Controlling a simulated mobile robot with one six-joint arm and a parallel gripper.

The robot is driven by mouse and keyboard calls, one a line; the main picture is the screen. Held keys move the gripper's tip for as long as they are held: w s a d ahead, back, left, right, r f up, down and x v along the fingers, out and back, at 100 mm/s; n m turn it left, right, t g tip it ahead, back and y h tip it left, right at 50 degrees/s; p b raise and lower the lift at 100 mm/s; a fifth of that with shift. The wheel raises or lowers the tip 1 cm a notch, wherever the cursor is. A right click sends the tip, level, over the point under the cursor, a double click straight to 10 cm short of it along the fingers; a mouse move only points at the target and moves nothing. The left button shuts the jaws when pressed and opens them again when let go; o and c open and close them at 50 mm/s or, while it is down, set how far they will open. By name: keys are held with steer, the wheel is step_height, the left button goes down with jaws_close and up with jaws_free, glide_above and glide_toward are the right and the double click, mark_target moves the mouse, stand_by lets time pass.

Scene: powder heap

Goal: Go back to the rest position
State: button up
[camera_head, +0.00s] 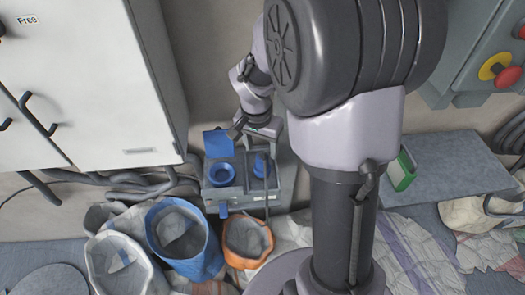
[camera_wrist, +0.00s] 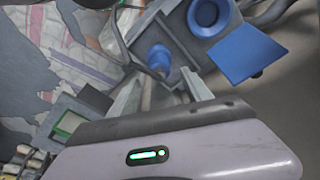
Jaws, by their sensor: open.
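My gripper (camera_wrist: 160,88) shows in the wrist view with its two pale fingers spread apart and nothing between them. In the head view my gripper (camera_head: 240,132) is partly hidden by my own arm, above the back of a small grey station (camera_head: 247,201). A blue round container (camera_head: 221,175) and a smaller blue piece (camera_head: 261,166) sit in the station. A flat blue square (camera_head: 218,143) is at its back left. The wrist view also shows the round container (camera_wrist: 207,14), the smaller piece (camera_wrist: 159,58) and the square (camera_wrist: 248,53), apart from the fingers.
Open sacks, one blue (camera_head: 185,240) and one orange (camera_head: 247,241), stand in front of the station. A white cabinet (camera_head: 95,100) is at left. A green-and-white box (camera_head: 401,171) lies by a grey slab (camera_head: 455,165) at right. Hoses run along the wall.

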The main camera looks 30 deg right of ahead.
step_height(320, 180, up, 10)
steer(key=a+p, duration=0.1)
steer(key=p, duration=0.2)
steer(key=s+a+r+n+t+y, duration=0.1)
steer(key=s+a+r+n+t, duration=0.1)
steer(key=s+a, duration=0.5)
steer(key=s+a+r+n+t+y, duration=0.2)
steer(key=s+a+r+n, duration=0.2)
steer(key=s, duration=0.6)
step_height(320, 180, up, 2)
steer(key=a, duration=0.2)
steer(key=shift+s+a+r+t+b, duration=0.2)
steer(key=shift+a+r+t+b, duration=0.1)
steer(key=shift+a+b, duration=0.1)
